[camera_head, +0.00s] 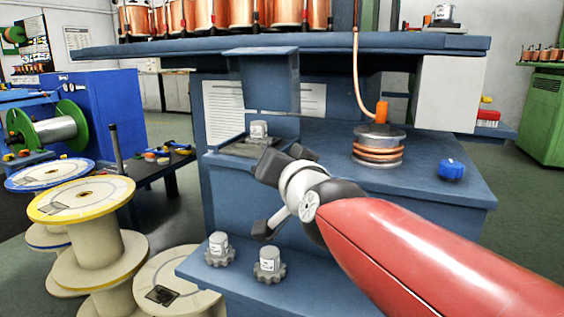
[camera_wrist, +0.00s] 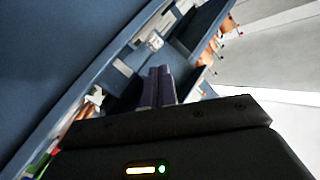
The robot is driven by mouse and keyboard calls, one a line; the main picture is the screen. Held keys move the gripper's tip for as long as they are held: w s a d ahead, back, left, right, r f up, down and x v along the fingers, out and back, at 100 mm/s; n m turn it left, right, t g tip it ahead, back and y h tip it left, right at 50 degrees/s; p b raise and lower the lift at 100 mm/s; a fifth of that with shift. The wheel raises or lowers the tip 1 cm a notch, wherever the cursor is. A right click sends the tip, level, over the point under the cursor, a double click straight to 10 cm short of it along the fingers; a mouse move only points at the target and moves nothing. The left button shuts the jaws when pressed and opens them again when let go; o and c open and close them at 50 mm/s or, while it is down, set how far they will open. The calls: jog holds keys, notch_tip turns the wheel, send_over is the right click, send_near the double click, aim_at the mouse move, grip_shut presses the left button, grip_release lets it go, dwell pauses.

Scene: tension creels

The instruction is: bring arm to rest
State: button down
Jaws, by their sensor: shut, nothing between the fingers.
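My red arm reaches in from the lower right of the head view and bends at a white and grey wrist. My gripper (camera_head: 272,166) is in front of the blue creel frame, left of the copper-wound disc stack (camera_head: 379,146). In the wrist view the two dark fingers (camera_wrist: 160,86) lie side by side, closed together with nothing between them. The fingertips are hard to make out in the head view.
A grey-white knob (camera_head: 258,131) sits on a plate behind my gripper. Two more knobs (camera_head: 219,246) (camera_head: 269,262) stand on the lower blue ledge (camera_head: 235,288). A blue knob (camera_head: 452,168) is at right. Large spools (camera_head: 88,222) stand at left. An upper shelf (camera_head: 300,44) overhangs.

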jog(key=s+d+f+n+g+h, duration=0.1)
jog(key=s+d+f+g+h, duration=0.1)
jog(key=s+d+f+g, duration=0.3)
jog(key=s+d+f+n+g+h, duration=0.1)
jog(key=s+d+f+g+h, duration=0.2)
jog(key=s+d+f, duration=0.8)
jog(key=s+f+g, duration=0.2)
jog(key=s+f, duration=0.2)
jog(key=f, duration=0.5)
jog(key=shift+s+d+f+g+h, duration=0.2)
jog(key=shift+s+g+h, duration=0.1)
jog(key=shift+g, duration=0.1)
